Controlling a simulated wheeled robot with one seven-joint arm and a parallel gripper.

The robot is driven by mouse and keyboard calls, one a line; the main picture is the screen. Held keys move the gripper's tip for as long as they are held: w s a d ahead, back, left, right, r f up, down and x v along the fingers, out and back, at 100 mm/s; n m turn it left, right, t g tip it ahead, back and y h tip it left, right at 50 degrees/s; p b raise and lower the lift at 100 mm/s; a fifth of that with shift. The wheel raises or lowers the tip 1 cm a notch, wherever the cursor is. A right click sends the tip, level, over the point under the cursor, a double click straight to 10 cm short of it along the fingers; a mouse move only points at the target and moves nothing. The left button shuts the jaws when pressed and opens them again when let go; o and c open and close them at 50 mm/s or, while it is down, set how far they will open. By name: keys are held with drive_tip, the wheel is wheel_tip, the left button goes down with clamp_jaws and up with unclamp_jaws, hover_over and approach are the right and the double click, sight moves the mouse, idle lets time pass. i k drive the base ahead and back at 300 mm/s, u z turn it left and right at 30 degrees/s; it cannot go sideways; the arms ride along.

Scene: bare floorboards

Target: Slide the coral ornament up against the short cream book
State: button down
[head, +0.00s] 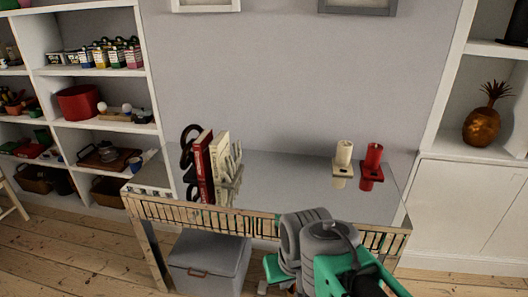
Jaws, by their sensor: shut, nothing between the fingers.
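The coral ornament (235,160) is a pale, branching piece on a dark base. It stands upright on the glossy grey tabletop (285,185), at the right end of a short row of books. The short cream book (221,152) stands just left of it, and any gap between them is too small to tell. A taller red book (204,165) stands left of the cream one. My gripper (276,285) is low at the bottom of the view, in front of the table and away from the ornament. It is shut and empty, partly hidden by my arm.
A dark ring-shaped object (188,146) stands left of the books. A cream candle (343,154) and a red candle (372,160) stand on holders at the right. The tabletop's middle is clear. A grey lidded bin (208,262) is under the table.

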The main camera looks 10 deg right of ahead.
sight(232, 176)
drive_tip(key=u, duration=0.1)
drive_tip(key=i, duration=0.85)
drive_tip(key=u, duration=1.1)
drive_tip(key=i, duration=0.55)
drive_tip(key=u, duration=0.55)
